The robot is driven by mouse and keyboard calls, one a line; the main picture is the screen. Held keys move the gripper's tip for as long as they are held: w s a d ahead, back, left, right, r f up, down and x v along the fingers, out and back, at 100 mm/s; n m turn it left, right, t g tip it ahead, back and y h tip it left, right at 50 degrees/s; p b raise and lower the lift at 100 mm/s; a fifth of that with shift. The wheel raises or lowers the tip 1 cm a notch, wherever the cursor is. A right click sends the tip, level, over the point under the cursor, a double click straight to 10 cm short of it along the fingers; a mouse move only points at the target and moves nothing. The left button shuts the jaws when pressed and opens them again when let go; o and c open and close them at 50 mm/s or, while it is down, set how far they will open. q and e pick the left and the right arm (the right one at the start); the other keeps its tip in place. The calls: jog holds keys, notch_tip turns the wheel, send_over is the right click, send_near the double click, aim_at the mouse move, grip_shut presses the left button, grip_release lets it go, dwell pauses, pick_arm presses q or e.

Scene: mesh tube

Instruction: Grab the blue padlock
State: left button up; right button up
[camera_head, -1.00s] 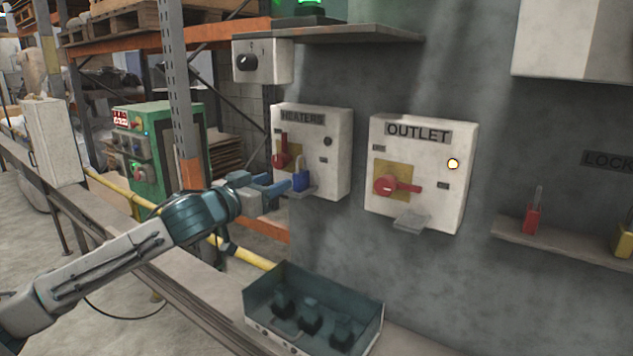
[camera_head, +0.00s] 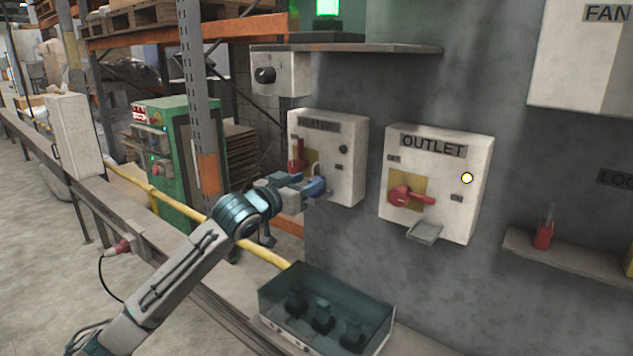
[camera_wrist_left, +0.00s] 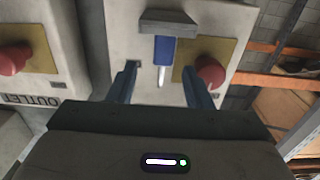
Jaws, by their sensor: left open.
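The blue padlock (camera_wrist_left: 165,50) sits on a small grey ledge (camera_wrist_left: 168,22) at the heaters box (camera_head: 345,150). The wrist view is upside down, so the shackle points downward there. In the head view the padlock (camera_head: 317,186) is partly covered by my left gripper (camera_head: 306,184). In the wrist view my left gripper (camera_wrist_left: 160,72) is open, with one finger on each side of the shackle's line. The padlock body shows beyond the fingertips, and I see no contact. My right gripper is not in view.
A red handle (camera_wrist_left: 209,72) sits close beside one finger. The outlet box (camera_head: 470,180) with its red handle stands to the right. A red padlock (camera_head: 543,234) stands on a shelf at the right.

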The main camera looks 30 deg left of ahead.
aim_at(317, 178)
pick_arm(q)
jog(key=shift+w+r+p, duration=0.1)
jog(key=shift+w+p, duration=0.25)
jog(key=shift+w, duration=0.1)
jog(key=w, duration=0.1)
jog(key=w+p, duration=0.1)
jog(key=w, duration=0.1)
jog(key=shift+w+f+p, duration=0.1)
jog(key=shift+f+p, duration=0.15)
jog(key=shift+p, duration=0.05)
jog(key=shift+w+f, duration=0.15)
jog(key=shift+w, duration=0.3)
jog(key=shift+s, duration=0.1)
jog(key=shift+c, duration=0.6)
grip_shut()
